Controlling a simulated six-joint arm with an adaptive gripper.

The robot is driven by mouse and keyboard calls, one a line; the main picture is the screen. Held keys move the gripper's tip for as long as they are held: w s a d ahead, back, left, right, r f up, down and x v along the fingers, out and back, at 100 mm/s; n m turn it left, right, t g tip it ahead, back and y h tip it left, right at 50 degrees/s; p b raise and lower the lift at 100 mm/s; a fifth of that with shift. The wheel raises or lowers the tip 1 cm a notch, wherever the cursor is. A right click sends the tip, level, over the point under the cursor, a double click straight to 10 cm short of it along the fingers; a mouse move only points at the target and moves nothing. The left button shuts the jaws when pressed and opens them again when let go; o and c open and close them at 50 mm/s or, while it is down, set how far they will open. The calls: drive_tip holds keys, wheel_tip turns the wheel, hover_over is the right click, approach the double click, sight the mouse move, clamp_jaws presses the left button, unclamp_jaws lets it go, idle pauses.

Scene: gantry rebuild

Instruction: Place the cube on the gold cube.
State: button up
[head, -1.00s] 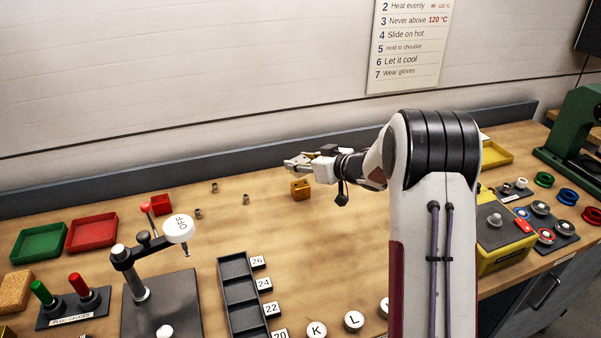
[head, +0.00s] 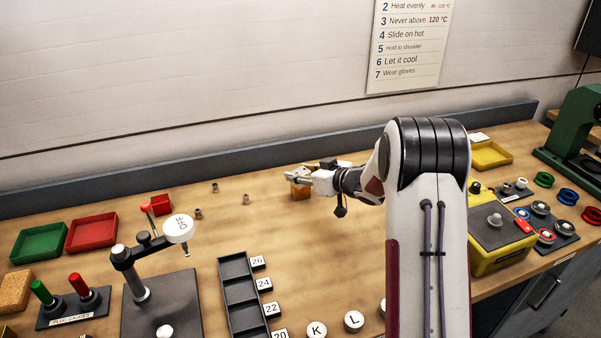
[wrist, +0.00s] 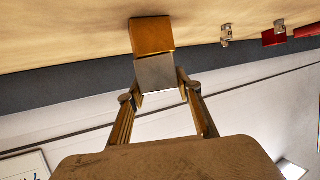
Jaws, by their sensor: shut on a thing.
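The gold cube (head: 300,192) stands on the bench top, and it also shows in the wrist view (wrist: 152,35). My gripper (head: 293,177) is right above it in the head view. In the wrist view, my gripper (wrist: 160,85) is shut on a grey cube (wrist: 160,72), with one finger on each side. The grey cube borders the gold cube in that view, and I cannot tell whether the two touch. The grey cube is hard to make out from the head.
Small metal parts (head: 215,187) and a small red box (head: 160,203) are left of the gold cube. A black slotted tray (head: 237,292) and a stand with a white FRO disc (head: 178,229) are nearer. The bench between the gold cube and the tray is clear.

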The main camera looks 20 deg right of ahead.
drive_tip(key=o, duration=1.3)
drive_tip(key=shift+r, duration=0.15)
drive_tip(key=shift+v, duration=0.9)
drive_tip(key=v, duration=1)
drive_tip(key=shift+d, duration=0.1)
drive_tip(key=shift+r, duration=0.1)
